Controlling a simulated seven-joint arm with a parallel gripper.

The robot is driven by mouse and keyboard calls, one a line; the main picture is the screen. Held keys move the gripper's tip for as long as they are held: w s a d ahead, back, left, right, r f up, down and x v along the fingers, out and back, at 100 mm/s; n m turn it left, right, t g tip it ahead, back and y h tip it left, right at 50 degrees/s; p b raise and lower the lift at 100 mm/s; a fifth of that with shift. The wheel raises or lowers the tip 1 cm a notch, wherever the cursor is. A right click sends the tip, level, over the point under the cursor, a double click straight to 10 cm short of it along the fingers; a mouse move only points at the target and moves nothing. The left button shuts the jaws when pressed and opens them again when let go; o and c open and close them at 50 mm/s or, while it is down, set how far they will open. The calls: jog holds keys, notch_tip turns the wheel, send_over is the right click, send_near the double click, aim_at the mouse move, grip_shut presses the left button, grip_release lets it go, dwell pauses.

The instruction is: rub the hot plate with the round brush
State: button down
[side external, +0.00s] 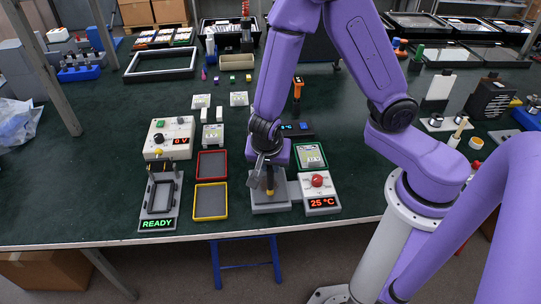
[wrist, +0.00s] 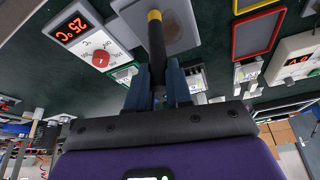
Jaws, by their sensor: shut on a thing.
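The hot plate (side external: 264,204) is a grey slab joined to a white control box (side external: 319,186) with a red knob and a 25 °C display. In the wrist view the plate (wrist: 188,30) is at the top and the box (wrist: 97,45) at upper left. My gripper (side external: 267,172) is over the plate, pointing down. In the wrist view my gripper (wrist: 158,88) is shut on the round brush (wrist: 156,48), a dark rod with a yellow band. The brush (side external: 270,183) points down at the plate. I cannot tell whether its tip touches the surface.
Left of the plate lie a yellow-rimmed tray (side external: 210,202) and a red-rimmed tray (side external: 211,163). A fixture with a READY display (side external: 159,203) and a 0 V power box (side external: 169,139) stand further left. A green-framed panel (side external: 310,155) lies behind the control box. The table's front edge is close.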

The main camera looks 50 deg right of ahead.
jog(key=shift+w+d+f, duration=0.2)
jog(key=shift+f, duration=0.2)
jog(key=shift+w+d, duration=2.5)
jog(key=shift+s+a+f, duration=0.1)
jog(key=shift+s+a, duration=2.45)
jog(key=shift+a, duration=0.1)
jog(key=shift+s+a, duration=0.1)
jog(key=shift+s, duration=0.05)
jog(key=shift+r, duration=4.05)
jog(key=shift+f, duration=0.15)
